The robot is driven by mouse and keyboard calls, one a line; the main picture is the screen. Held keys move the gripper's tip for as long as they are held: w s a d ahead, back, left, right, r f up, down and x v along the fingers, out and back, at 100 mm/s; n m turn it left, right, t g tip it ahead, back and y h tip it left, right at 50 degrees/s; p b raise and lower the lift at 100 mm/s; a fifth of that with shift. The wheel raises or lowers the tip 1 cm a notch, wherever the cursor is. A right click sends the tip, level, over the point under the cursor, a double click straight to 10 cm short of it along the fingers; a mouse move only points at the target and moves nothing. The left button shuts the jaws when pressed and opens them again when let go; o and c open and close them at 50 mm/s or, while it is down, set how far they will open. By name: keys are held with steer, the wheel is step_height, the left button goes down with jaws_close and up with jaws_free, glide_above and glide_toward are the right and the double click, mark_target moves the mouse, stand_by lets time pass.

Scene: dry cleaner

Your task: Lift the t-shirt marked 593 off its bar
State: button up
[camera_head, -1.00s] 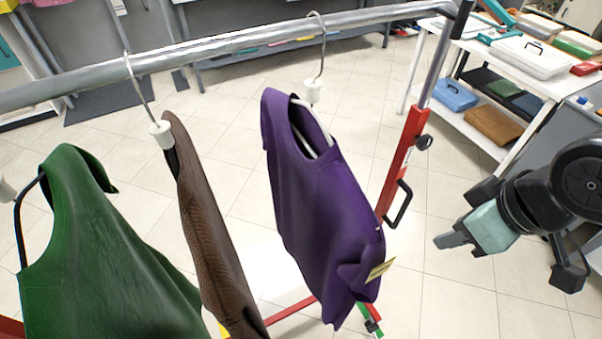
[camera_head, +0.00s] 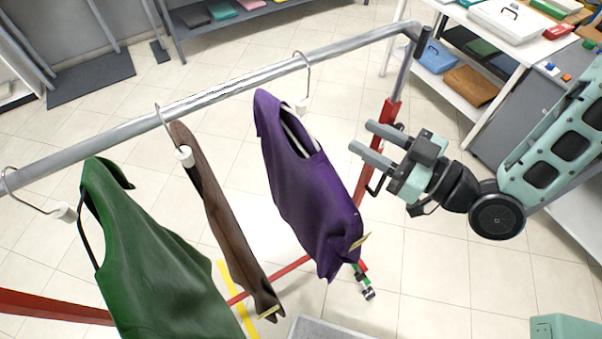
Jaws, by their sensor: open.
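A purple t-shirt (camera_head: 310,195) hangs by a hook from the metal bar (camera_head: 222,90), with a small yellow tag (camera_head: 360,242) at its lower right. A narrow brown garment (camera_head: 228,225) hangs left of it, with a yellowish tag at its bottom. A green t-shirt (camera_head: 145,255) hangs at the far left. No number is readable on any tag, so I cannot tell which is 593. My gripper (camera_head: 361,138) is open and empty, its two fingers pointing left. In the picture it is right of the purple t-shirt, apart from it.
The rack's red upright (camera_head: 389,113) stands behind my gripper's fingers. A white shelf table (camera_head: 432,88) with folded clothes and cases is at the upper right. A grey bin edge (camera_head: 335,330) shows at the bottom.

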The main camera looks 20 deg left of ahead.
steer(key=b, duration=1.1)
glide_toward(301, 98)
steer(key=a, duration=0.3)
steer(key=shift+w+f+p+x, duration=0.15)
steer(key=shift+p+x, duration=0.25)
steer(key=shift+x, duration=1.3)
steer(key=shift+w+f+p+x, duration=0.15)
steer(key=shift+p+x, duration=0.25)
steer(key=shift+x, duration=1.3)
steer(key=shift+s+d, duration=0.1)
jaws_close()
steer(key=shift+r, duration=0.1)
